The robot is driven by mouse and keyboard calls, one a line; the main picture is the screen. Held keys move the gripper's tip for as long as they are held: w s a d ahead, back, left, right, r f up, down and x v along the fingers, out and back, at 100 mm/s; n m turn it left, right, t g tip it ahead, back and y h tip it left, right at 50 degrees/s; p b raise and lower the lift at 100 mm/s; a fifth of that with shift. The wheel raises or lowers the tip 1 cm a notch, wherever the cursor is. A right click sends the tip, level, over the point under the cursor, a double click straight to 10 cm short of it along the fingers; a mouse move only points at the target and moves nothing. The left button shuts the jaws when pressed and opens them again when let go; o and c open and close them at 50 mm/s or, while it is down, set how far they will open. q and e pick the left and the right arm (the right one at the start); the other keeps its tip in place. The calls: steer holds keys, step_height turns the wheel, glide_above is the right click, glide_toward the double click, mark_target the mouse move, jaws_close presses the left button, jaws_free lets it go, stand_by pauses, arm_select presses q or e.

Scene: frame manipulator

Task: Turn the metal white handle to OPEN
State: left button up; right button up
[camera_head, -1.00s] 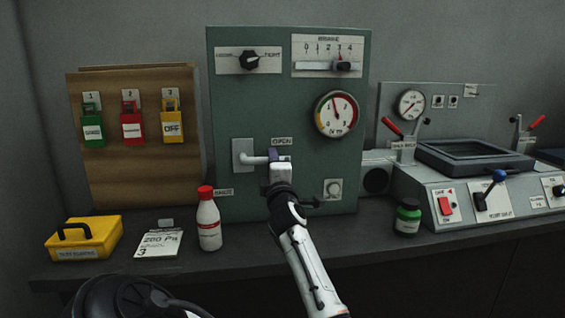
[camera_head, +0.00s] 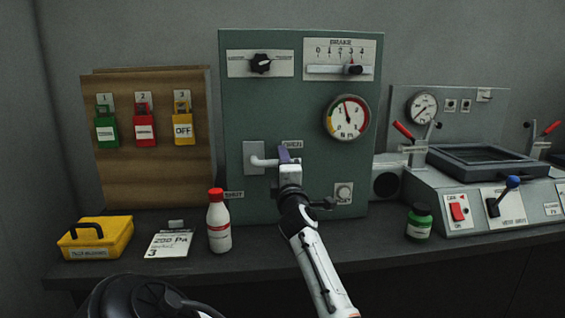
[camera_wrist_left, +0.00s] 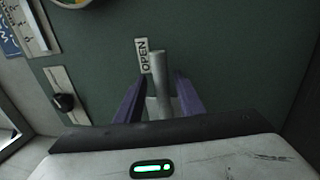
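The white metal handle (camera_head: 262,161) comes out of a grey plate on the green panel (camera_head: 300,95) and runs right, to just below the OPEN label (camera_head: 296,146). The SHUT label (camera_head: 234,195) is lower left. My left gripper (camera_head: 289,163) is at the handle's end and hides part of it. In the left wrist view its purple fingers (camera_wrist_left: 158,95) stand on either side of the handle bar (camera_wrist_left: 158,70), with narrow gaps seeming to show beside the bar. The OPEN label (camera_wrist_left: 143,56) is beside the bar's end there. My right gripper is not in view.
A white bottle with a red cap (camera_head: 218,222) stands left of my arm, beside a paper note (camera_head: 168,243) and a yellow box (camera_head: 95,238). A green bottle (camera_head: 419,222) and a grey machine (camera_head: 480,205) are on the right.

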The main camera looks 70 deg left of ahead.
arm_select(q)
steer(key=v, duration=0.7)
steer(key=shift+d+b, duration=0.2)
steer(key=shift+b, duration=0.15)
steer(key=shift+s, duration=0.1)
